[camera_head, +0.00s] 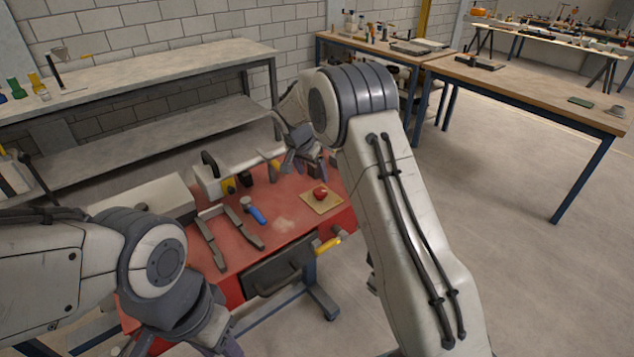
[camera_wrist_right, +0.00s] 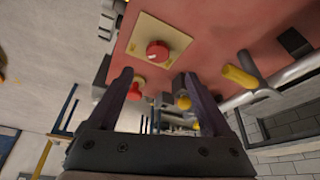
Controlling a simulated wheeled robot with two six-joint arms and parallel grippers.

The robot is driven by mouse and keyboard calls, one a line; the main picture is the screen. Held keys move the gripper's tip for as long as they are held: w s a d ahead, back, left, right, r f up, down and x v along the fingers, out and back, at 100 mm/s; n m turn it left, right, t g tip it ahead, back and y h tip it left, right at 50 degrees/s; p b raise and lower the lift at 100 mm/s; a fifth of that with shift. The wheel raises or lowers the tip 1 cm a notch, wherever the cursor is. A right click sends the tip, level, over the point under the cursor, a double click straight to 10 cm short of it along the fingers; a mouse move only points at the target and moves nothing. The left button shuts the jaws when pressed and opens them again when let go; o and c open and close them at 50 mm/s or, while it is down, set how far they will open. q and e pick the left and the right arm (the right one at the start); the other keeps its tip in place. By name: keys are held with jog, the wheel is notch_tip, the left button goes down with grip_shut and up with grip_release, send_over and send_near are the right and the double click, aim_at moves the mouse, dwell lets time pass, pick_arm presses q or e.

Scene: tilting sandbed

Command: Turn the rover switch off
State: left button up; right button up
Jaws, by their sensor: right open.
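A red round knob (camera_head: 320,193) sits on a square tan plate (camera_head: 312,203) on the red bench top (camera_head: 285,228); I cannot tell whether it is the rover switch. The knob (camera_wrist_right: 158,50) and plate (camera_wrist_right: 178,32) also show in the right wrist view, beyond the fingertips. My right gripper (camera_head: 297,163) is behind the plate in the head view. In its wrist view the right gripper (camera_wrist_right: 157,78) is open, with nothing between its fingers. My left gripper (camera_head: 218,340) is at the bottom, partly cut off; its jaw opening is unclear.
A blue-handled tool (camera_head: 254,211) and dark bars (camera_head: 211,243) lie left of the plate. A yellow handle (camera_head: 327,245) is at the bench's front edge. In the wrist view another red knob (camera_wrist_right: 138,87) and a yellow knob (camera_wrist_right: 184,103) show near the fingers.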

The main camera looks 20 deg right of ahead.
aim_at(320, 191)
jog(key=p+x, duration=0.1)
jog(key=x, duration=0.3)
jog(key=p+x, duration=0.1)
jog(key=x, duration=0.3)
jog(key=shift+s+d+f, duration=0.1)
jog(key=shift+d+f, duration=0.15)
jog(key=shift+d, duration=0.05)
jog(key=shift+f, duration=0.5)
jog(key=shift+d, duration=0.1)
grip_shut()
